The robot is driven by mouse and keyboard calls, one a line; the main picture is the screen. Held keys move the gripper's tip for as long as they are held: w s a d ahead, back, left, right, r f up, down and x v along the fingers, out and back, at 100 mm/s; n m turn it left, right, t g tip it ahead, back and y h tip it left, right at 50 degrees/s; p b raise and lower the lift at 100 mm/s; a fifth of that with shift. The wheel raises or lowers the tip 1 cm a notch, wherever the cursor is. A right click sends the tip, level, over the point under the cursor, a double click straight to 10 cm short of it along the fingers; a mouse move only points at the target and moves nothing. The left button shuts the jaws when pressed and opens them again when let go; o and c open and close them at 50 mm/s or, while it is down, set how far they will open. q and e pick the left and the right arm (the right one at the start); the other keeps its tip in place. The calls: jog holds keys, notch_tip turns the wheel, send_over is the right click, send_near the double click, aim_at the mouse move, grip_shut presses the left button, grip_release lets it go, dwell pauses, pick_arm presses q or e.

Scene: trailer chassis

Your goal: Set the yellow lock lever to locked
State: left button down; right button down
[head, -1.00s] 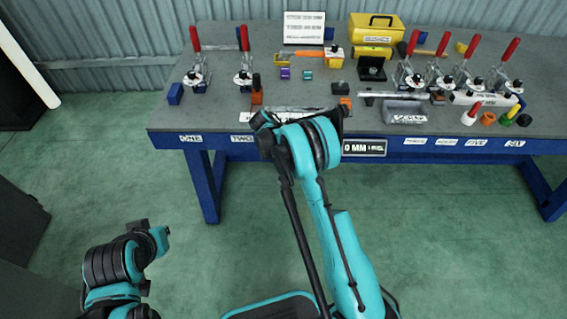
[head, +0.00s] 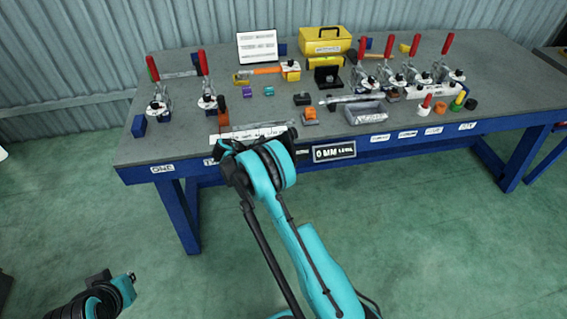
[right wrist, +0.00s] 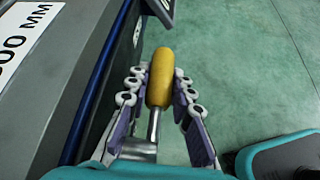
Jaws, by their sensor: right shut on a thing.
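The yellow lock lever (right wrist: 161,78) has a rounded yellow grip on a metal shaft, beside the blue bench edge in the right wrist view. My right gripper (right wrist: 160,92) has its two fingers on either side of this grip and is shut on it. The lower shaft runs down to a grey metal part (right wrist: 139,147). In the head view my right arm covers the lever and the gripper at the bench front.
The grey bench top (head: 350,140) holds several red-handled toggle clamps, a yellow toolbox (head: 325,42), a grey tray (head: 366,113) and small blocks. A label plate (head: 334,152) is on the bench's blue front edge. Green floor in front is clear.

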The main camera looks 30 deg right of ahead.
jog(key=c, duration=1.6)
grip_release()
jog(key=shift+a, duration=0.1)
jog(key=v, duration=1.2)
jog(key=shift+r, duration=0.15)
